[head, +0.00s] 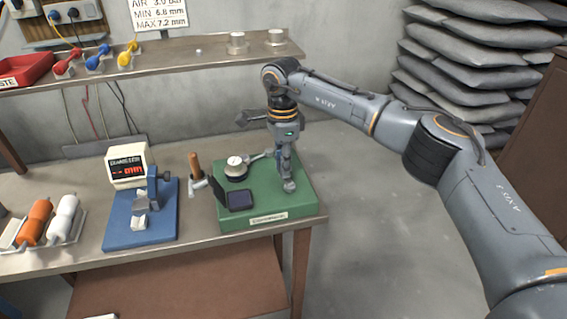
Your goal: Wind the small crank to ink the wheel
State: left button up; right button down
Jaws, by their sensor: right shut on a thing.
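A green base (305,203) stands at the right end of the bench. On it is a round wheel unit (236,168) with a pale, marked top and a dark lower part. A dark pad in an open case (240,199) lies in front of it. A short metal arm, seemingly the small crank (259,156), reaches from beside the wheel toward my right gripper (288,182). That gripper points down over the base's right side and is shut on the crank; its fingers hide most of the grip. My left gripper is out of view.
A wooden-handled tool (194,165) stands just left of the base. Further left are a blue-based gauge (140,228) with a red display and a rack of orange and white spools (36,222). A shelf (160,67) runs behind. Stacked grey sacks (470,65) stand at the back right.

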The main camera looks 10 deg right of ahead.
jog(key=shift+r, duration=0.1)
jog(key=c, duration=1.2)
grip_release()
notch_tip(320, 180, up, 12)
